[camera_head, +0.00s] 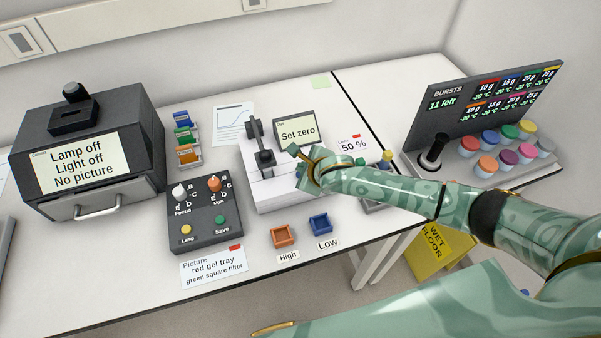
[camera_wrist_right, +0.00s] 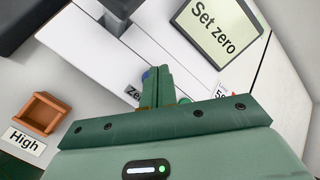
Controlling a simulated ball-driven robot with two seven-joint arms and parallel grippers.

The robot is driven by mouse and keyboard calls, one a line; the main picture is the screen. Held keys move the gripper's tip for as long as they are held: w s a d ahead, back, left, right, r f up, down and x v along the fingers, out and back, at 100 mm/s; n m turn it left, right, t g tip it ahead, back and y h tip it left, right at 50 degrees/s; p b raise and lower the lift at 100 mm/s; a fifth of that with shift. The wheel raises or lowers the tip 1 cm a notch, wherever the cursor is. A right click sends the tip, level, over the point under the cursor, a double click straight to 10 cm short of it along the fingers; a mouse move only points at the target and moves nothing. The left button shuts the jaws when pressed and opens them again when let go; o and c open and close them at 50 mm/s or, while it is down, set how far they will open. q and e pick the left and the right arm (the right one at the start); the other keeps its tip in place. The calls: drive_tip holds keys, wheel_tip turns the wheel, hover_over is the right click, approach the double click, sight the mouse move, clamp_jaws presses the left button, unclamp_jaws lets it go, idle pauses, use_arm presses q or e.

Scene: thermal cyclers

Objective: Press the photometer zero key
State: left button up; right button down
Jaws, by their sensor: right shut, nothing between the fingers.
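The photometer (camera_head: 268,190) is a white box with a dark lever (camera_head: 262,148) and a small screen (camera_head: 296,131) reading "Set zero". The screen also shows in the right wrist view (camera_wrist_right: 216,25). My right gripper (camera_head: 293,152) is shut and empty over the right part of the photometer. In the right wrist view its fingers (camera_wrist_right: 158,72) are together beside a blue key (camera_wrist_right: 146,75), which they partly hide. A partly covered label starting "Ze" (camera_wrist_right: 132,93) lies by that key. I cannot tell whether the fingertips touch it. My left gripper is out of view.
A control box with knobs (camera_head: 204,235) stands left of the photometer. Orange (camera_head: 284,236) and blue (camera_head: 320,224) trays, labelled High and Low, lie in front. A dark imager (camera_head: 120,135) stands at left, and a bursts panel (camera_head: 490,110) with coloured caps at right.

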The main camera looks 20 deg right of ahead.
drive_tip(key=shift+f, duration=0.25)
drive_tip(key=shift+f, duration=0.4)
idle(0.5)
drive_tip(key=shift+r, duration=0.1)
drive_tip(key=shift+r+p, duration=0.75)
drive_tip(key=shift+p, duration=0.1)
wheel_tip(320, 180, up, 5)
drive_tip(key=p, duration=0.5)
drive_tip(key=shift+r+p, duration=0.1)
drive_tip(key=shift+p, duration=0.25)
idle(0.5)
